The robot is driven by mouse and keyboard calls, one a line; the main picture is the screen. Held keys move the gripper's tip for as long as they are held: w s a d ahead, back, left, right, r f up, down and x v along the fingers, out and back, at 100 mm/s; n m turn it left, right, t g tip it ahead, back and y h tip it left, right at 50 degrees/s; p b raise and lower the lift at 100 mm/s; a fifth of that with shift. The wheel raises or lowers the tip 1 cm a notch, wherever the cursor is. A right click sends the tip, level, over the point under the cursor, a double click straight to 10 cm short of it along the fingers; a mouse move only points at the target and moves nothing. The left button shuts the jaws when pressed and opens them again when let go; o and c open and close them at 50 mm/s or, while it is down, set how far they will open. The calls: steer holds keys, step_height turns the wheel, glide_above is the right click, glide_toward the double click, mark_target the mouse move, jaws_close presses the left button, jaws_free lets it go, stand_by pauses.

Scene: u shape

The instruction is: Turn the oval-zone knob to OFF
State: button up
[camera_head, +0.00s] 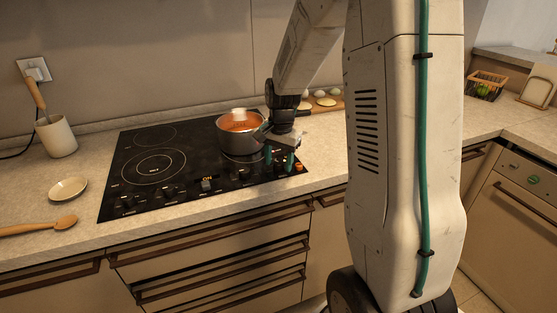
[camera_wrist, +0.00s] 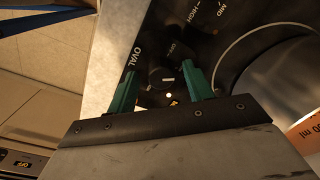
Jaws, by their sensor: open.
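The black cooktop (camera_head: 128,176) is set in the pale counter, with a row of dark knobs along its front edge. In the wrist view, the dark oval-zone knob (camera_wrist: 160,77) lies beside the printed word OVAL, between my gripper's two green fingers. A white spot and a small orange mark show near it; I cannot read its setting. My gripper (camera_head: 279,159) is open over the cooktop's front right corner, and it also shows in the wrist view (camera_wrist: 159,71). In the head view the gripper hides this knob. I cannot tell whether the fingers touch it.
A pot (camera_head: 240,145) of orange contents stands on the cooktop just left of my gripper. A board (camera_head: 325,106) with round items lies behind. A small plate (camera_head: 68,188), a wooden spoon (camera_head: 40,227) and a utensil crock (camera_head: 56,137) are at the left.

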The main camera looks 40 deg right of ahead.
steer(key=c, duration=1)
steer(key=shift+o, duration=0.2)
steer(key=shift+n, duration=0.3)
steer(key=n, duration=0.5)
steer(key=shift+d, duration=0.1)
steer(key=n, duration=0.6)
steer(key=shift+w, duration=0.1)
steer(key=shift+r+g, duration=0.1)
steer(key=shift+g, duration=0.2)
steer(key=o, duration=1)
steer(key=shift+c, duration=0.2)
